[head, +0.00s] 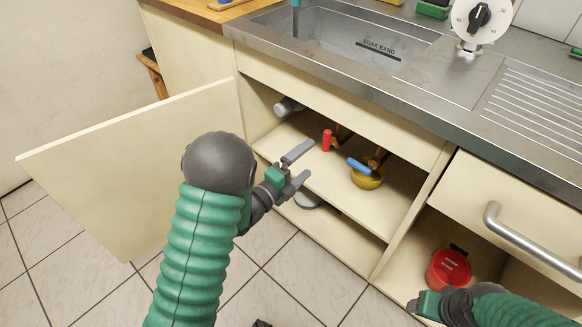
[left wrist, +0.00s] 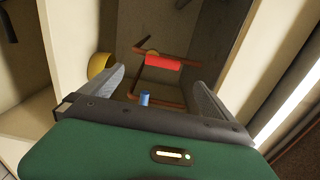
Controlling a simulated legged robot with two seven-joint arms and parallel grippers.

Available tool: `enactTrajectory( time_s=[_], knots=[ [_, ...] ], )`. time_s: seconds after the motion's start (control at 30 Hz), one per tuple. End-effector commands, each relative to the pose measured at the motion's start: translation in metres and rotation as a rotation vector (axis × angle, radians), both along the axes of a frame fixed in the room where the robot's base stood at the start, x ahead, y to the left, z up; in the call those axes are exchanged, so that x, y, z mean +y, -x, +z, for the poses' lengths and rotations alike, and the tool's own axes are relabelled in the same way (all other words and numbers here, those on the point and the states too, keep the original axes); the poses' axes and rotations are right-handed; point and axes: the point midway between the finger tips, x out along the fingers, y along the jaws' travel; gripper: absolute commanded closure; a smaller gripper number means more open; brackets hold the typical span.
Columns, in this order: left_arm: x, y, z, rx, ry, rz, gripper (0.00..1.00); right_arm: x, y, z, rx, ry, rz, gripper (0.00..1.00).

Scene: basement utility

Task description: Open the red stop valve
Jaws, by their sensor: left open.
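The red stop valve's handle (head: 326,140) stands upright on a copper pipe inside the open sink cabinet. In the left wrist view the red handle (left wrist: 163,62) lies across the picture, ahead of the fingers. My left gripper (head: 304,163) is open and empty at the cabinet opening, to the left of and below the red handle, apart from it. A blue valve handle (head: 359,165) sits to the right; a small blue piece (left wrist: 145,98) shows between the fingers in the left wrist view. My right gripper (head: 428,304) is low at the right; its fingers are not clear.
A yellow bowl (head: 367,180) stands under the blue handle on the shelf. The cabinet door (head: 130,165) is swung open to the left. A red container (head: 449,268) sits in the right compartment. A grey dish-like object (head: 308,200) lies on the lower level.

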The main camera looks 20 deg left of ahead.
Motion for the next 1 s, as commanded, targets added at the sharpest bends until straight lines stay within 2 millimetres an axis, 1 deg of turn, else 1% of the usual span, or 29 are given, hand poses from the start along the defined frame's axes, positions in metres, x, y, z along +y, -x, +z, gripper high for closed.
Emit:
enactTrajectory(
  time_s=[0.03,0.13,0.2,0.33,0.83,0.93,1.0],
  knots=[
    [0.006,0.013,0.003,0.006,0.001,0.005,0.00,0.000,0.000,0.008,0.000,0.000,0.000,0.36],
    [0.013,0.035,0.001,0.007,0.001,0.004,0.00,0.000,0.000,0.013,0.000,0.000,0.000,0.36],
    [0.018,0.046,0.000,0.005,0.000,0.003,0.00,0.000,0.000,0.014,0.000,0.000,0.000,0.36],
    [0.021,0.057,-0.001,0.004,0.000,0.000,0.00,0.000,0.000,0.016,0.000,0.000,0.000,0.36],
    [0.022,0.057,-0.002,0.016,0.007,0.006,0.00,0.000,0.000,0.015,0.000,0.000,0.000,0.36],
    [0.026,0.050,-0.008,0.118,0.064,0.058,0.00,0.000,0.000,0.015,0.000,0.000,0.000,0.36],
    [0.032,0.046,-0.016,0.257,0.154,0.140,0.00,0.000,0.000,0.015,0.000,0.000,0.000,0.36]
  ],
)
